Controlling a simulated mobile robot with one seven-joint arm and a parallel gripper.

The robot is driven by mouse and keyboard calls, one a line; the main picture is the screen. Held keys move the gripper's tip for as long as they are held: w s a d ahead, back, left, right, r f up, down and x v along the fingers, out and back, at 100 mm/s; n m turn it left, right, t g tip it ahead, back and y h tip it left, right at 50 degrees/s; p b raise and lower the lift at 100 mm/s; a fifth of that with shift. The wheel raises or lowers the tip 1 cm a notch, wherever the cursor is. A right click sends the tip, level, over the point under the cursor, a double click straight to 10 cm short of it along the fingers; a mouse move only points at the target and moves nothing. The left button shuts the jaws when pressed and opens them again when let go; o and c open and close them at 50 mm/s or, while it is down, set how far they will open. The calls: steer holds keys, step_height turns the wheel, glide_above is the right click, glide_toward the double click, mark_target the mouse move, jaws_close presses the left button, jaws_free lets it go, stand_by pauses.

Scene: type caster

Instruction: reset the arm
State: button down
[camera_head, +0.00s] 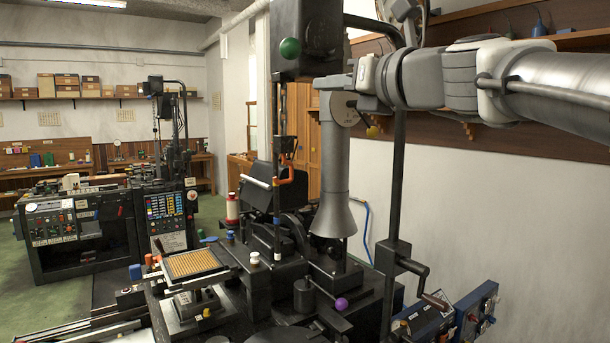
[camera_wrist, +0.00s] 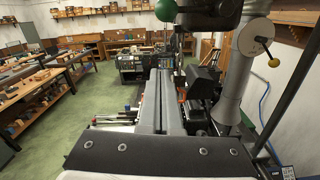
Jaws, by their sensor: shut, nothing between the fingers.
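My arm reaches in from the right in the head view, high over the caster machine (camera_head: 275,240). My gripper (camera_head: 322,82) points left, in front of the machine's upright column and just above the grey flared funnel (camera_head: 337,185). In the wrist view my gripper (camera_wrist: 162,74) shows as two grey fingers lying side by side. They are shut with nothing between them. I cannot tell from these views whether the fingers touch the machine.
A green ball knob (camera_head: 290,48) and a dark overhead unit sit close to my gripper. A black vertical rod (camera_head: 397,160) stands near the arm. A second machine (camera_head: 110,215) is at the left. Open green floor (camera_wrist: 60,115) lies left in the wrist view.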

steer(key=s+d+f+n+g+h, duration=0.3)
steer(key=s+f+n, duration=0.4)
steer(key=f+n, duration=0.3)
steer(key=s+d+f+n+g+h, duration=0.3)
steer(key=s+f+n, duration=0.5)
steer(key=f, duration=0.9)
steer(key=s+d+f+n+g+h, duration=0.3)
steer(key=s+f+n, duration=0.5)
steer(key=f+n, duration=0.4)
steer(key=shift+s+d+f+n+g+h, duration=0.15)
steer(key=shift+d+f+n+g+h, duration=0.2)
steer(key=shift+d+f+h, duration=0.3)
